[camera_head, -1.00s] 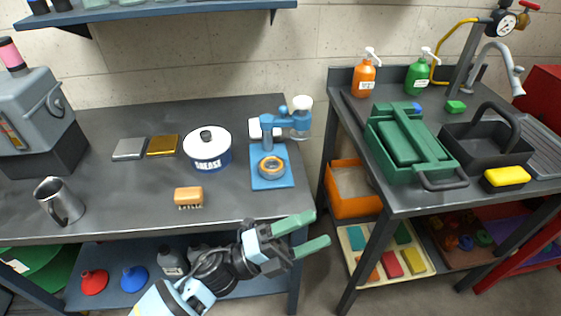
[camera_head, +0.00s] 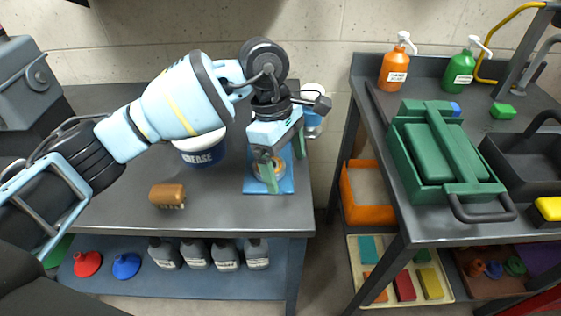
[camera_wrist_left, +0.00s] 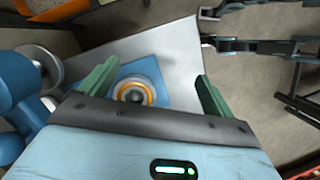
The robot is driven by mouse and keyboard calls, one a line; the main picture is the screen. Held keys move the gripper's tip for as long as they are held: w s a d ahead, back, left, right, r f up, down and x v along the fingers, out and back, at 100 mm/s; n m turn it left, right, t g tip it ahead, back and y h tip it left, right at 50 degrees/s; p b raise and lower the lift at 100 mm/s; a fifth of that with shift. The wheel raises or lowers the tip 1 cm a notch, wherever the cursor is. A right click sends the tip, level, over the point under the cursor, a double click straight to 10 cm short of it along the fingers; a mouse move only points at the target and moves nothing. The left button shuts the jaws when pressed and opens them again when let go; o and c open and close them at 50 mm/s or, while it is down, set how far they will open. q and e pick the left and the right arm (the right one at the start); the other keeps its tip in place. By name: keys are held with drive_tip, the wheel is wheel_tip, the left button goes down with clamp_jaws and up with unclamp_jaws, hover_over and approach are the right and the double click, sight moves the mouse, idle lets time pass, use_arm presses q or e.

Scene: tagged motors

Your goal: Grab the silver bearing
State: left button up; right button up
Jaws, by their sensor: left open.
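The silver bearing (camera_wrist_left: 134,92) lies on the blue base plate (camera_wrist_left: 152,70) of the blue press. It shows as a ring with orange and pale silvery bands and a dark centre. In the head view the bearing (camera_head: 285,160) is largely hidden behind my left gripper. My left gripper (camera_head: 284,168) hangs over the base plate with its green fingers pointing down, open and empty. In the left wrist view the fingers (camera_wrist_left: 155,80) stand wide apart, with the bearing between them in the picture, nearer the left finger. I cannot tell the exact height gap. My right gripper is not in view.
The press's upper part (camera_wrist_left: 20,95) stands close beside the gripper. A white-lidded pot (camera_head: 203,152) and a brown brush (camera_head: 167,195) are on the bench to the left. The bench's front and right edges are near. A green crate (camera_head: 485,190) sits on the right-hand table.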

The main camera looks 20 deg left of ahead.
use_arm(q)
drive_tip(key=w+a+r+t+y, duration=0.1)
drive_tip(key=w+a+r+y, duration=0.2)
drive_tip(key=w+a+r, duration=0.15)
drive_tip(key=shift+s+f, duration=0.15)
drive_tip(key=shift+f, duration=1.3)
drive_tip(key=shift+s+f, duration=0.15)
drive_tip(key=shift+f, duration=1.3)
drive_tip(key=shift+s+f, duration=0.15)
drive_tip(key=shift+f, duration=1.3)
drive_tip(key=c, duration=1.3)
drive_tip(key=shift+c, duration=0.2)
drive_tip(key=shift+r, duration=0.15)
drive_tip(key=shift+r, duration=0.5)
wheel_tip(320, 180, up, 2)
drive_tip(key=shift+w+r, duration=0.1)
drive_tip(key=shift+r, duration=0.05)
drive_tip(key=s+d+r, duration=0.1)
drive_tip(key=s, duration=1.5)
drive_tip(key=shift+d+r+b, duration=0.2)
drive_tip(key=shift+d+b, duration=0.05)
drive_tip(key=shift+b, duration=0.2)
